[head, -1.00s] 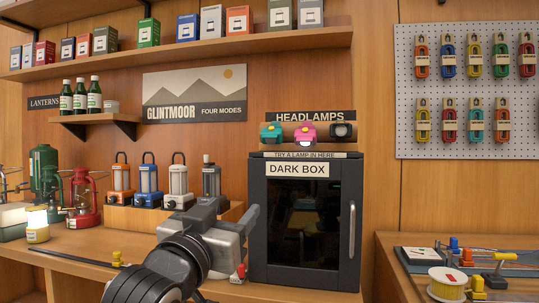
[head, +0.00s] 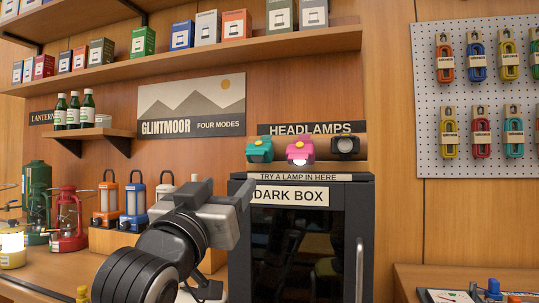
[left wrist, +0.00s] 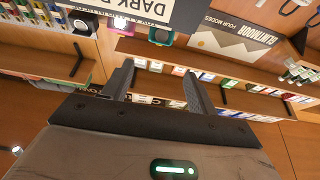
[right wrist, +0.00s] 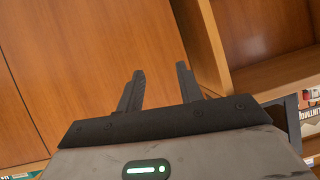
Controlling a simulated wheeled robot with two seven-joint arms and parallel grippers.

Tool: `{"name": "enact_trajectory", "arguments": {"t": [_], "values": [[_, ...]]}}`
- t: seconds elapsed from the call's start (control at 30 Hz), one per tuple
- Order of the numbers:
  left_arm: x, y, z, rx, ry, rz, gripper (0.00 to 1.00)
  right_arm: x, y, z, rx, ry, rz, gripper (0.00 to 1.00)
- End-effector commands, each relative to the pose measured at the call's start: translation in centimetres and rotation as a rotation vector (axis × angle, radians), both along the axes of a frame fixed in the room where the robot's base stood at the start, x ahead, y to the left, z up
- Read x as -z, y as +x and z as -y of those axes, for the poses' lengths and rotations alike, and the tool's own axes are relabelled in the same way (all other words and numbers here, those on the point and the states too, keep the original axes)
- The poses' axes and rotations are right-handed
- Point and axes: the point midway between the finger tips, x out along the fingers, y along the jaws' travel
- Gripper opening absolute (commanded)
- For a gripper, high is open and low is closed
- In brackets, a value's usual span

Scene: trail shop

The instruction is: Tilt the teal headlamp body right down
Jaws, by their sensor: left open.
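The teal headlamp body (head: 259,149) sits at the left of a row of three headlamps on a wooden bar above the dark box (head: 303,240). A pink headlamp (head: 300,151) is beside it and a black one (head: 345,147) at the right. My left gripper (head: 228,192) is open and empty, below and left of the teal headlamp, apart from it. In the left wrist view, the teal headlamp (left wrist: 160,35) shows upside down beyond the fingers (left wrist: 157,80). My right gripper (right wrist: 160,85) is open and empty, facing wooden panels.
The dark box's top edge lies just under the headlamps. A shelf (head: 200,54) with boxes runs above. Lanterns (head: 108,200) stand on the counter at left. A pegboard (head: 480,100) hangs at right. The space in front of the headlamps looks clear.

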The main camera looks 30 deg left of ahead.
Motion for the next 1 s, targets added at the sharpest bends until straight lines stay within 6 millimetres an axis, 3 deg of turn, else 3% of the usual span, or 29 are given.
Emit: {"name": "enact_trajectory", "arguments": {"t": [0.2,0.43,0.67,0.73,1.0], "values": [[-1.0,0.9,-0.2,0.001,-0.005,-0.005,0.58,-2.1,-0.3,0.1,0.0,-0.014,-0.016,0.36],[-1.5,2.0,-0.4,0.001,-0.006,-0.005,0.58,-2.8,-1.0,0.5,-0.001,-0.05,-0.068,0.36],[-1.5,2.4,-0.6,0.0,-0.001,-0.005,0.58,-4.2,-0.6,0.8,-0.003,-0.075,-0.079,0.36],[-1.7,3.5,-0.9,-0.001,0.0,0.0,0.58,-3.5,-0.5,0.9,-0.003,-0.082,-0.083,0.36],[-3.7,8.0,-2.0,-0.001,0.001,0.0,0.58,-3.7,-0.8,1.2,-0.01,-0.107,-0.096,0.36]]}}
